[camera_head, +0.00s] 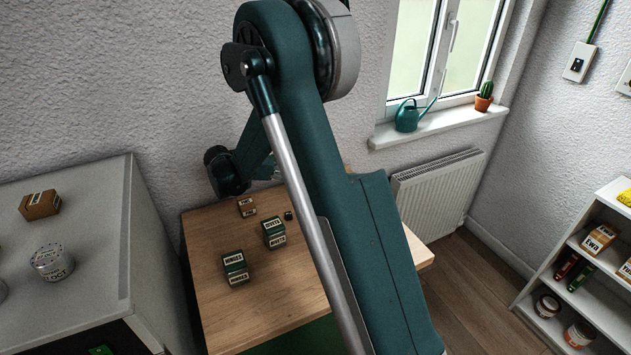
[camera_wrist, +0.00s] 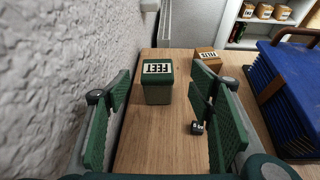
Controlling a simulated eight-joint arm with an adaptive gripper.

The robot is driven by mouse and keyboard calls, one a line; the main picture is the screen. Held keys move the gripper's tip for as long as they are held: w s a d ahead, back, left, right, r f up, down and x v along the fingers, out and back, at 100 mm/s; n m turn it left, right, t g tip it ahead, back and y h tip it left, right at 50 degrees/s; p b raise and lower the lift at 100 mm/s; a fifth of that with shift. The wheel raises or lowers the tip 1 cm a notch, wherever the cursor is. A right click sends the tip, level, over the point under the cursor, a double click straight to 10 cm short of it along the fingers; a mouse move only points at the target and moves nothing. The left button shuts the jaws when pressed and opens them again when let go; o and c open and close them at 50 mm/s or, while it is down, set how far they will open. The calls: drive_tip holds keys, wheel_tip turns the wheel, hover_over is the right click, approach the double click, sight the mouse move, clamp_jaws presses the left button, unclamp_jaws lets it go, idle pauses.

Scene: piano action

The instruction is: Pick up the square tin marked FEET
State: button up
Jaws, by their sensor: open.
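The square green tin marked FEET (camera_wrist: 157,92) stands upright on the wooden tabletop in the wrist view, its white label on the lid facing up. My gripper (camera_wrist: 162,98) is open, with one green-padded finger at the left and one at the right. The tin appears in the gap between the fingers, farther out, and nothing is held. In the head view my gripper (camera_head: 265,168) is partly behind my own arm near the wall. I cannot make out the FEET tin there; my arm covers part of the table.
A brown box (camera_wrist: 208,57) stands behind the tin to the right. A small dark labelled cube (camera_wrist: 197,128) sits nearer, at right. A blue ribbed object (camera_wrist: 285,95) fills the right side. The rough wall (camera_wrist: 60,70) runs close on the left. Green tins (camera_head: 234,268) stand on the table (camera_head: 290,295).

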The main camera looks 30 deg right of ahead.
drive_tip(key=shift+w+f, duration=0.4)
drive_tip(key=shift+f, duration=0.45)
drive_tip(key=shift+h, duration=0.3)
drive_tip(key=shift+b+x, duration=0.35)
drive_tip(key=shift+x, duration=0.9)
drive_tip(key=shift+d+f, duration=0.1)
drive_tip(key=shift+s+b+x, duration=0.2)
drive_tip(key=shift+b+x, duration=0.45)
drive_tip(key=shift+x, duration=1.8)
drive_tip(key=shift+c, duration=0.5)
drive_tip(key=c, duration=1)
